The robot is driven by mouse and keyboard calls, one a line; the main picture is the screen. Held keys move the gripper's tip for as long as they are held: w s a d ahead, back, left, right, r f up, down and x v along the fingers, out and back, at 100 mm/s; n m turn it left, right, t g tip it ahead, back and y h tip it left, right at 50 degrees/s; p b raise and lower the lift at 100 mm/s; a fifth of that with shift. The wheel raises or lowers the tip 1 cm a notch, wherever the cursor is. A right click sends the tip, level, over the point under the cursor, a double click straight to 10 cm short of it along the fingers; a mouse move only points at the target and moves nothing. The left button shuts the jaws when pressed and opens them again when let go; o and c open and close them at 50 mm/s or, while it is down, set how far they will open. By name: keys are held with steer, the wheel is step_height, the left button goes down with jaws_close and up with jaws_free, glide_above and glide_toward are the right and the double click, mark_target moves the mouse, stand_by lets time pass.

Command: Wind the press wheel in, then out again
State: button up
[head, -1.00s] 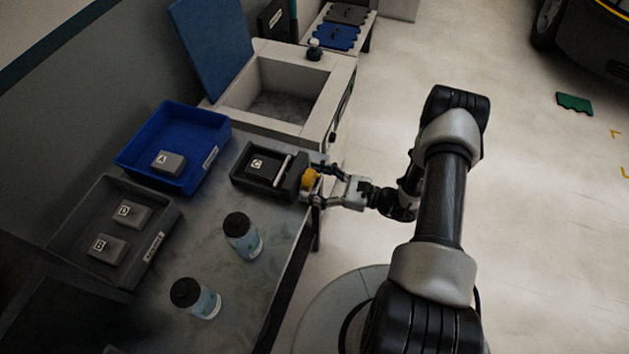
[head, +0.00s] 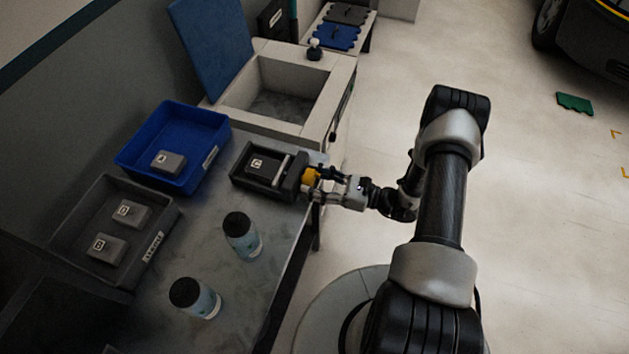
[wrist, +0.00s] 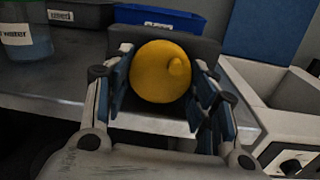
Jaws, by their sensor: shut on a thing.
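The press (head: 240,180) is a dark box on the bench with a block marked C (head: 257,165) inside and a light bar (head: 283,169) beside that block. Its yellow press wheel (head: 310,177) is on the side facing my arm. In the wrist view the wheel (wrist: 158,72) is round with a small knob at its upper right. My gripper (head: 322,178) is shut on the wheel, with a blue-padded finger on each side of it in the wrist view (wrist: 160,92). The press interior is hidden in the wrist view.
A blue bin (head: 205,129) holds block A. A grey bin (head: 166,226) holds blocks B and D. Two bottles (head: 241,240) (head: 207,304) stand on the bench (head: 225,278). An open-lidded basin (head: 335,80) stands behind.

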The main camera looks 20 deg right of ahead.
steer(key=o, duration=1.1)
steer(key=shift+d, duration=0.15)
steer(key=v, duration=1.2)
steer(key=shift+f, duration=0.1)
steer(key=shift+c, duration=0.3)
